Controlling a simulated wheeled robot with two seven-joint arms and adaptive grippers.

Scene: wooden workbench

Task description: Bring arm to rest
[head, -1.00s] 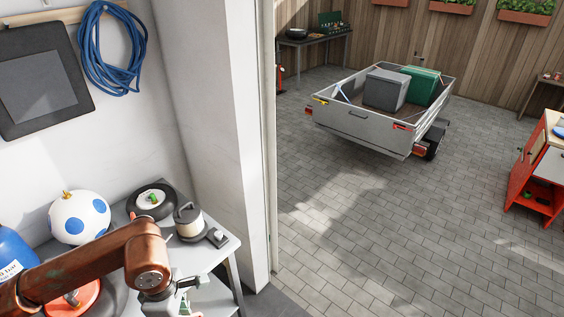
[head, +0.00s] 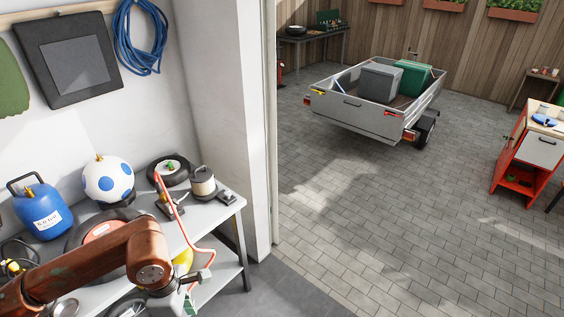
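My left arm (head: 85,262) comes in from the left in the head view. It is copper-brown, with a grey wrist part (head: 163,300) at its end near the bottom edge. The arm is in front of the grey shelf unit. A grey piece (head: 203,276) shows beside the wrist, where an orange-red hose ends. I cannot tell whether it belongs to my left gripper or is held by it. The fingertips are not clear. My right arm and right gripper are not in view.
The grey shelf unit (head: 232,202) holds a blue gas bottle (head: 42,212), a white ball with blue spots (head: 107,181), a small black wheel (head: 168,170) and a lantern-like canister (head: 202,183). A trailer (head: 355,112) stands outside on open paving (head: 380,220).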

